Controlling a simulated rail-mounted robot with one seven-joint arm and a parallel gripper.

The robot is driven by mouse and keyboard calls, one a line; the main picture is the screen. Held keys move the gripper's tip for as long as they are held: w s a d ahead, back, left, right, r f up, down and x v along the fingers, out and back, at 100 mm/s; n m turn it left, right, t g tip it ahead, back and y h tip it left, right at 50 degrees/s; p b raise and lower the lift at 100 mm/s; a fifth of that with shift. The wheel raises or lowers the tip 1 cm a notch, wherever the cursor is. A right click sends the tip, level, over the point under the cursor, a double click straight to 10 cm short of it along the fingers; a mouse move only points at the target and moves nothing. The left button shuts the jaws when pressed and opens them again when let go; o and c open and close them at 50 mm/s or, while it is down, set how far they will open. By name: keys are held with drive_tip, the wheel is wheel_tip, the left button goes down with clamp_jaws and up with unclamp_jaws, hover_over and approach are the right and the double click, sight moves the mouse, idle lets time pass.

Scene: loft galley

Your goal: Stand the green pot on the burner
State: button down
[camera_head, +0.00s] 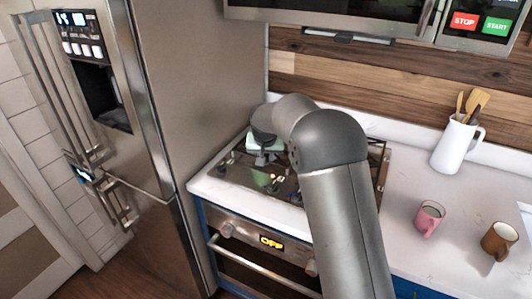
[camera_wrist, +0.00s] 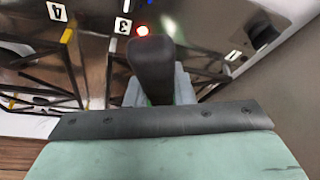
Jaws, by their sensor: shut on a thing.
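The stove (camera_head: 222,176) has a dark top with black grates and burners labelled with numbers in the wrist view (camera_wrist: 57,12). A red light (camera_wrist: 143,30) glows beside the label 3. My gripper (camera_head: 264,160) is low over the left part of the stove, pointing down, with a pale green body. A small dark green patch, seemingly the green pot (camera_head: 261,179), shows just below its fingers, and the gripper is shut on it. In the wrist view a dark finger (camera_wrist: 152,75) and the gripper body hide most of what is held. I cannot tell whether the pot touches a grate.
A tall steel fridge (camera_head: 185,110) stands close on the left. A microwave (camera_head: 335,15) hangs above. On the right counter are a white jug (camera_head: 452,150) with utensils, a pink mug (camera_head: 428,220) and a brown mug (camera_head: 498,240). My arm covers the stove's middle.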

drive_tip(key=shift+f+b, duration=0.4)
drive_tip(key=shift+f, duration=0.25)
idle(0.3)
drive_tip(key=c, duration=1.2)
unclamp_jaws()
drive_tip(key=shift+o, duration=0.2)
drive_tip(key=b+v, duration=0.3)
drive_tip(key=v, duration=1.4)
drive_tip(key=s+d+f+g, duration=0.1)
drive_tip(key=s+d+f, duration=0.1)
drive_tip(key=s+d, duration=0.4)
drive_tip(key=s+d+f+g, duration=0.1)
drive_tip(key=s+d+f, duration=0.15)
drive_tip(key=s, duration=0.55)
drive_tip(key=s+d+f, duration=0.2)
drive_tip(key=s+f, duration=0.1)
drive_tip(key=s, duration=0.4)
drive_tip(key=s+d+f+g, duration=0.1)
drive_tip(key=s+d+f, duration=0.1)
drive_tip(key=s, duration=0.6)
drive_tip(key=s+d+f+g, duration=0.1)
drive_tip(key=s+d+f, duration=0.1)
drive_tip(key=s+f, duration=0.3)
drive_tip(key=s, duration=0.3)
drive_tip(key=shift+d+n, duration=0.2)
drive_tip(key=shift+n, duration=0.1)
